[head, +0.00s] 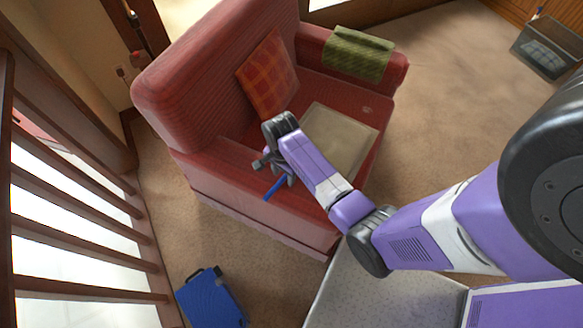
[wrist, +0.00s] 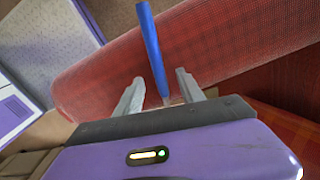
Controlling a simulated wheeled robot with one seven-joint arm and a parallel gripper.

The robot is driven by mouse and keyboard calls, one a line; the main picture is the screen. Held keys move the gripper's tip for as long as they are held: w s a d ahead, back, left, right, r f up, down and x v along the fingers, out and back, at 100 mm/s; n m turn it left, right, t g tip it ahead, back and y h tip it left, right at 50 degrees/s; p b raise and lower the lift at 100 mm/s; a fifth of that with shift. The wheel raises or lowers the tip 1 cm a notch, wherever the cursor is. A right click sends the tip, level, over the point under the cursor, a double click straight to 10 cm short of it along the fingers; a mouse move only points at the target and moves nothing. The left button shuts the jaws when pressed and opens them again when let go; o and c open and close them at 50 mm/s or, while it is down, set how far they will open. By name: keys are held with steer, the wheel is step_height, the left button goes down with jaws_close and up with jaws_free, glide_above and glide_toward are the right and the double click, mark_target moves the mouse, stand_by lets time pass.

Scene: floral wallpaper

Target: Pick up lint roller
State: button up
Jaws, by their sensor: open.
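The lint roller (wrist: 151,45) shows as a long blue handle over the red armrest (wrist: 200,45) in the wrist view. Its lower end has a small pale part, mostly hidden between my fingers. My gripper (wrist: 159,77) is open, with one finger on each side of the handle's lower part. I cannot tell whether either finger touches it. In the head view, the blue handle (head: 274,189) sticks out below my gripper (head: 271,166), at the near armrest of the red armchair (head: 190,75). The rest of the roller is hidden by my gripper there.
A flat beige item (head: 345,135) lies on the seat beside an orange plaid cushion (head: 267,73). A green cloth (head: 358,53) drapes the far armrest. A blue case (head: 210,298) lies on the floor near the wooden railing (head: 80,195).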

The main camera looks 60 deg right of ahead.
mark_target(283, 177)
steer(key=shift+f, duration=0.15)
jaws_close()
stand_by(0.4)
step_height(283, 177, up, 20)
steer(key=p, duration=0.3)
steer(key=shift+p, duration=0.35)
